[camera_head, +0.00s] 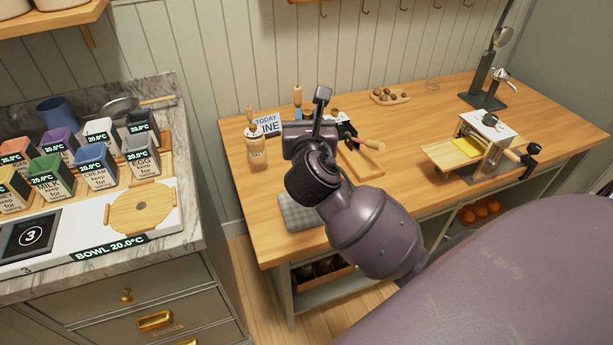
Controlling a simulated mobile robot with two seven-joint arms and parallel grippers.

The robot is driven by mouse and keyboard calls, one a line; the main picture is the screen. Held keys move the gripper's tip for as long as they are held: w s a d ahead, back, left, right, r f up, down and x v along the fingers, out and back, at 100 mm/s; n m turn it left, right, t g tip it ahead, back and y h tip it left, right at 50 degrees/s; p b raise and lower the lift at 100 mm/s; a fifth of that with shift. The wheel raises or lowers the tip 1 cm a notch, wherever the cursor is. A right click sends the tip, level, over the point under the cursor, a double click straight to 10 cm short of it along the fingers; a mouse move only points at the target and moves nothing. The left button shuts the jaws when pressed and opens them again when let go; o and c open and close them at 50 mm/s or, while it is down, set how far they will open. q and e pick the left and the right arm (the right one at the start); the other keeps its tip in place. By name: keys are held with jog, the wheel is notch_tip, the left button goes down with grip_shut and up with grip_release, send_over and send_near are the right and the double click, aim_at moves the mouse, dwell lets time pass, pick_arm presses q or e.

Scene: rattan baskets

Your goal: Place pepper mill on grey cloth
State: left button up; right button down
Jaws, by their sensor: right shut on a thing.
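The grey checked cloth (297,213) lies near the front left edge of the wooden table, partly hidden by my right arm. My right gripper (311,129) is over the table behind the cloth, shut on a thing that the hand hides. A slim wooden-topped item with a blue part (297,97) shows just above the hand; I cannot tell whether it is in the jaws. I cannot tell which of these is the pepper mill. My left gripper is not in view.
A small sign (267,123) stands behind the jar. A wooden-handled tool (369,143) and a wooden tray (364,164) lie right of the hand. A pasta machine (487,140) stands further right. A marble counter (187,190) with labelled containers is at the left.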

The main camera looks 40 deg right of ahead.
notch_tip(320, 180, down, 7)
jog(key=shift+r+b, duration=0.15)
jog(key=shift+b, duration=0.6)
jog(key=shift+f, duration=0.7)
notch_tip(320, 180, down, 4)
jog(key=shift+b, duration=0.8)
jog(key=shift+f, duration=0.6)
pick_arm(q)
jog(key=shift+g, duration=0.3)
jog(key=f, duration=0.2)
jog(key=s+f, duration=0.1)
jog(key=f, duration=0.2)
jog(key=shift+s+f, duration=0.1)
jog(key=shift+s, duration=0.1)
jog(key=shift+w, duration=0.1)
pick_arm(e)
jog(key=shift+f, duration=0.1)
jog(key=c, duration=1)
grip_release()
jog(key=shift+o, duration=0.2)
